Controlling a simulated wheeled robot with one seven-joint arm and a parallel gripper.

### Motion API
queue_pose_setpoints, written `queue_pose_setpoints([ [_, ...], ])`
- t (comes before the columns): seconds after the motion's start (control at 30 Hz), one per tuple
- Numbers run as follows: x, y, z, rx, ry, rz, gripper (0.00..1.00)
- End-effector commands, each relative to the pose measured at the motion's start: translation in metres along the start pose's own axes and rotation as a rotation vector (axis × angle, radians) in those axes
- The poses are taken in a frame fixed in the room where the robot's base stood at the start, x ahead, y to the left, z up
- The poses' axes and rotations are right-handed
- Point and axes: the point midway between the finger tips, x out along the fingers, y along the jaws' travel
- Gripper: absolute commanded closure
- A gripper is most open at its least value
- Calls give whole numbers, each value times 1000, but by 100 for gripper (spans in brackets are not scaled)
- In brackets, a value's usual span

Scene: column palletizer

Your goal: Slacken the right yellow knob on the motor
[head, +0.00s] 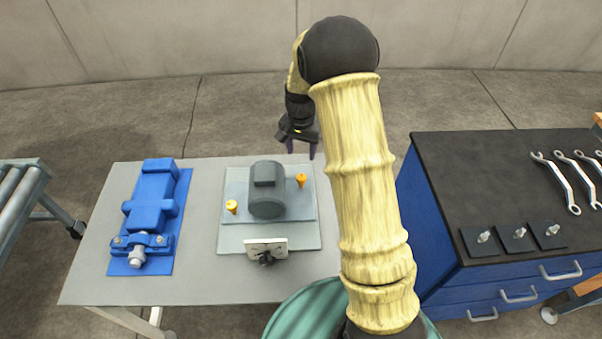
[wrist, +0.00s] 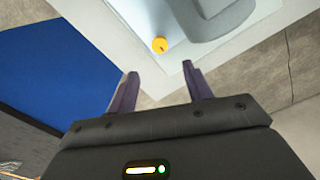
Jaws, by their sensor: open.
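The grey motor (head: 266,190) sits on a pale blue plate on the table. It has a yellow knob on each side. The right yellow knob (head: 301,180) stands at its right, and the left yellow knob (head: 231,206) at its left. My gripper (head: 301,150) is open and empty, behind the motor at the table's far edge. In the wrist view, a yellow knob (wrist: 159,45) lies ahead of the open fingers (wrist: 159,88), apart from them. Part of the grey motor (wrist: 215,15) shows beside it.
A blue machine (head: 150,210) stands on the table's left side. A small white plate with a dark knob (head: 266,250) is in front of the motor. A blue cabinet (head: 435,240) with wrenches (head: 560,180) on its dark top stands to the right.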

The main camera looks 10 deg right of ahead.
Motion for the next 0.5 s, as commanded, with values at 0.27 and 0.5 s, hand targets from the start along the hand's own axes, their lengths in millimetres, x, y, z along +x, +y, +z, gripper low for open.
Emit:
queue_pose_setpoints([
  [0.27,51,1,0,1,-4,3,50],
  [0.5,91,1,0,1,-3,2,50],
])
